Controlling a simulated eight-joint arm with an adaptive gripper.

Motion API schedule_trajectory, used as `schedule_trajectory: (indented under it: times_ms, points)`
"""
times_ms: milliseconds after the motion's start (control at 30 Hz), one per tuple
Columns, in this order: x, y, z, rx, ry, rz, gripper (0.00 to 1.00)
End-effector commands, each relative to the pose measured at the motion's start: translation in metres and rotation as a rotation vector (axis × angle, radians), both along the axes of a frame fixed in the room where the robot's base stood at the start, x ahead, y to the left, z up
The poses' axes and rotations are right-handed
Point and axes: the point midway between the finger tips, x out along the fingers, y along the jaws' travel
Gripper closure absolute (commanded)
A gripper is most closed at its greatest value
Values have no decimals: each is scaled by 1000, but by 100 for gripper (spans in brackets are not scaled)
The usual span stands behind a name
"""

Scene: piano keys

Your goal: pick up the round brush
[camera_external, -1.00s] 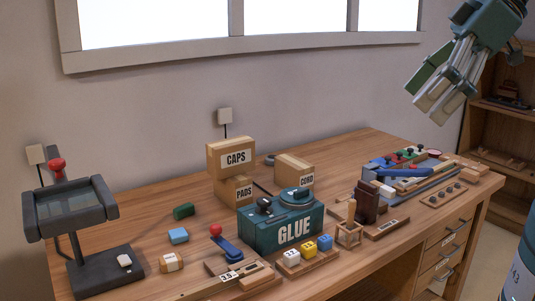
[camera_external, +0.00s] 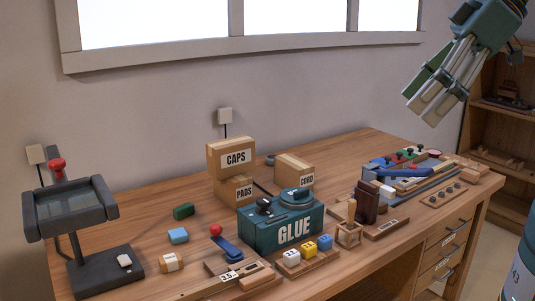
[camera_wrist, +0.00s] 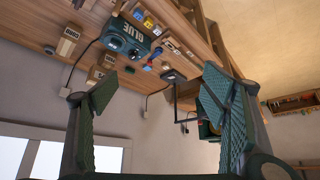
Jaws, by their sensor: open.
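My gripper (camera_external: 428,100) is open and empty, high above the right end of the workbench, well apart from everything on it. In the wrist view its two green ridged fingers (camera_wrist: 162,108) stand wide apart with nothing between them. I cannot pick out the round brush with certainty. A small light-wood holder (camera_external: 348,235) with an upright wooden stick (camera_external: 351,211) stands near the bench's front edge, beside a dark brown block (camera_external: 367,203); whether the stick is the brush's handle is too small to tell.
A teal GLUE box (camera_external: 285,230) stands mid-bench, with CAPS (camera_external: 233,157), PADS and CORD boxes behind it. A tray of colored parts (camera_external: 410,175) fills the right end. A dark stand (camera_external: 75,225) is at left. Drawers (camera_external: 447,243) lie below the front edge.

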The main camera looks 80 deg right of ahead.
Motion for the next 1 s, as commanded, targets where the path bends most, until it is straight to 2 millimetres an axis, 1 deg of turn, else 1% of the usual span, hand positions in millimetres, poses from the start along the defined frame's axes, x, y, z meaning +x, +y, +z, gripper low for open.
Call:
schedule_trajectory:
  times_ms: [33,67,300,767,1000]
  points:
    - [0,0,0,0,0,0,35]
    - [0,0,0,0,0,0,39]
    - [0,0,0,0,0,0,70]
    - [2,-1,-1,4,7,-8,71]
    - [11,-8,-9,24,44,-56,71]
